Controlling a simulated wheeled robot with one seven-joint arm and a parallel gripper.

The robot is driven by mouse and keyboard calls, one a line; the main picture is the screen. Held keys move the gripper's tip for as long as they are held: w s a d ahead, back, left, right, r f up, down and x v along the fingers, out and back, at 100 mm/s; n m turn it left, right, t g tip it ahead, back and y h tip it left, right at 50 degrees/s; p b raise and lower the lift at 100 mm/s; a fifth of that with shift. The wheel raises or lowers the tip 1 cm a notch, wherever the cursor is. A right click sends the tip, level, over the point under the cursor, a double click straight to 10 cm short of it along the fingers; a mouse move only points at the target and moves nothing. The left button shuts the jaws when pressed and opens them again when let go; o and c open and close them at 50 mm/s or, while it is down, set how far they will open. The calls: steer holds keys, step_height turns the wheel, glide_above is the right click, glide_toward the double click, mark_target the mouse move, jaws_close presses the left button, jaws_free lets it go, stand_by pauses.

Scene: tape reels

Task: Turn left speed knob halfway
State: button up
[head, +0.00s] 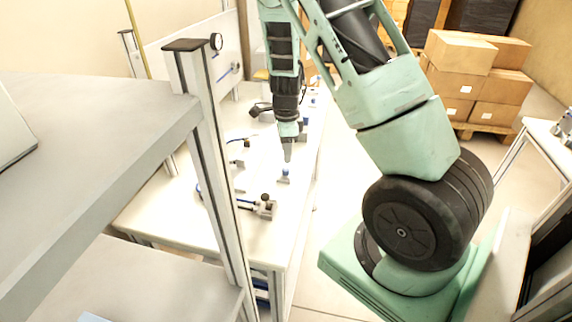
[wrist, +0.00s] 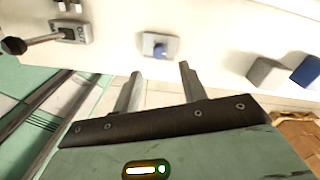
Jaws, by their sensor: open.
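A small blue knob (wrist: 160,49) on a pale square base sits on the white table top, just beyond my fingertips in the wrist view. It also shows in the head view (head: 284,175), a little below the gripper tip. My gripper (wrist: 160,70) is open and empty, its two fingers apart and pointing toward the knob, one toward each side. In the head view, my gripper (head: 288,155) points down above the table, seemingly apart from the knob. I cannot tell from labels whether this is the left speed knob.
A lever with a dark ball (wrist: 14,46) stands by a plate marked OUT, left in the wrist view. A grey block (wrist: 267,73) and a blue part (wrist: 308,70) lie at the right. A shelf post (head: 207,150) stands left of the white table (head: 250,235). Cardboard boxes (head: 460,50) are stacked behind.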

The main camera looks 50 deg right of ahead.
mark_target(286, 169)
step_height(286, 169, down, 7)
steer(key=shift+r+p, duration=0.15)
steer(key=shift+p, duration=0.15)
jaws_close()
